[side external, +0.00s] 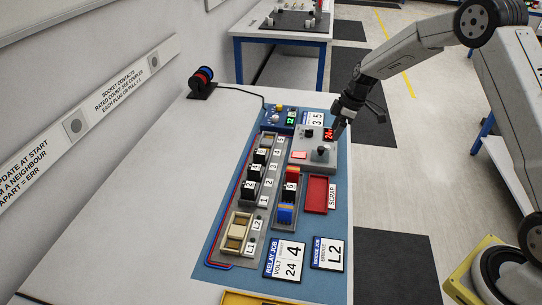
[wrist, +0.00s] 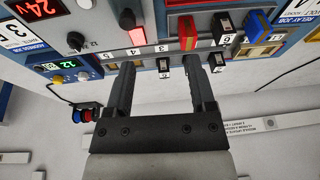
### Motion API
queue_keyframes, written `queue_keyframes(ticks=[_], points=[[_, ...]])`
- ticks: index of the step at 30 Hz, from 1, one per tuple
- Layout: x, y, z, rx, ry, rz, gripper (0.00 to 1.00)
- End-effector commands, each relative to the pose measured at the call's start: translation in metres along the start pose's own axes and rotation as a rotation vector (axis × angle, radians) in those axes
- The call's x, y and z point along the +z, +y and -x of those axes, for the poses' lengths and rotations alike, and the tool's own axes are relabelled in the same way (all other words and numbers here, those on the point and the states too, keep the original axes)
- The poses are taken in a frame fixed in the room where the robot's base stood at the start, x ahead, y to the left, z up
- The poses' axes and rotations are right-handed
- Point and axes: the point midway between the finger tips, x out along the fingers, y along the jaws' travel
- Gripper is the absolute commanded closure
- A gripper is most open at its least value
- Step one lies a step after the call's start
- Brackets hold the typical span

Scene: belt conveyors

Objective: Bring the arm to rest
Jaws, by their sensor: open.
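My gripper (side external: 341,124) hangs over the right part of the work panel, close to the grey box with the red 24 display (side external: 329,135). In the wrist view my gripper (wrist: 160,66) has its two dark fingers spread well apart. I see nothing clamped between them; the panel and its parts show beyond. My arm reaches in from the right, bent, with the gripper end pointing down. The side view does not make clear the exact height of the fingertips above the box.
The blue panel (side external: 228,257) carries a grey strip of black relays (side external: 254,172), a beige module (side external: 239,229), and a red scrap tray (side external: 317,194). A red and blue spool (side external: 202,80) stands at the back left. The white table (side external: 140,190) is clear at left.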

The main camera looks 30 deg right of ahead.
Motion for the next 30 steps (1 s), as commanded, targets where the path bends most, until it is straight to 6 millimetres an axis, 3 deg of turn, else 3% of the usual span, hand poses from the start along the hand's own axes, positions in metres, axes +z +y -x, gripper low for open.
queue_keyframes(ticks=[14,24,30], points=[[0.011,-0.112,0.038,0.115,-0.092,-0.369,0.29],[0.041,-0.194,0.055,0.207,-0.083,-0.608,0.29],[0.061,-0.233,0.059,0.244,-0.059,-0.722,0.29]])
